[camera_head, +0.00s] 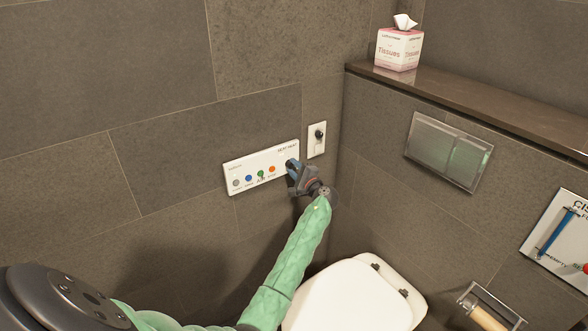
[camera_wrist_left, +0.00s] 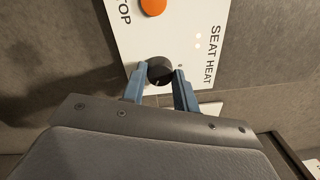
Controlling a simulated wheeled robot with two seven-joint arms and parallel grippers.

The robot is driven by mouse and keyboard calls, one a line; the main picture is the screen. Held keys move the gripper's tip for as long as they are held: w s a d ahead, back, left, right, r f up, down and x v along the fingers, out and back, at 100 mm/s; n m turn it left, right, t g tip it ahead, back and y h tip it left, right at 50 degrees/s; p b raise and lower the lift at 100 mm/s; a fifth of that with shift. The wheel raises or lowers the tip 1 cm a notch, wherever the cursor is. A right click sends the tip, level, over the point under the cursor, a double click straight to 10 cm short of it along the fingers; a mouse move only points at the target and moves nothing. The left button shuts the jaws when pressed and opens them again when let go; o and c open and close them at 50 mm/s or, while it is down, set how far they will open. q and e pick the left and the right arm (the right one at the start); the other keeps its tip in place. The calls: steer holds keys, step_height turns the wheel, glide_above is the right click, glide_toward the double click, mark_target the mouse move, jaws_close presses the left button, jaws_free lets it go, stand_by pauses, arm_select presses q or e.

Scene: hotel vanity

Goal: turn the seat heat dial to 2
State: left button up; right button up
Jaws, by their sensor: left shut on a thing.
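The seat heat dial (camera_wrist_left: 160,68) is a black round knob on a white wall panel (camera_head: 262,159), beside the printed words SEAT HEAT. My left gripper (camera_head: 291,166) is at the panel's right end, with its blue fingers on either side of the dial in the left wrist view. It is shut on the dial. In the head view the gripper hides most of the dial. Two small light dots show on the panel near the label. My right gripper is not in view.
Several coloured buttons, including an orange one (camera_wrist_left: 153,6), sit left of the dial. A small wall plate with a black knob (camera_head: 319,134) is just right of the panel. The toilet (camera_head: 345,298) stands below. A tissue box (camera_head: 398,50) is on the ledge.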

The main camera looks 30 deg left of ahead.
arm_select(q)
steer(key=o, duration=1)
steer(key=shift+c, duration=0.2)
steer(key=shift+s+d+f, duration=0.15)
steer(key=shift+d, duration=0.3)
steer(key=b+v, duration=0.2)
steer(key=v, duration=0.4)
steer(key=shift+s+d, duration=0.2)
steer(key=shift+d, duration=0.15)
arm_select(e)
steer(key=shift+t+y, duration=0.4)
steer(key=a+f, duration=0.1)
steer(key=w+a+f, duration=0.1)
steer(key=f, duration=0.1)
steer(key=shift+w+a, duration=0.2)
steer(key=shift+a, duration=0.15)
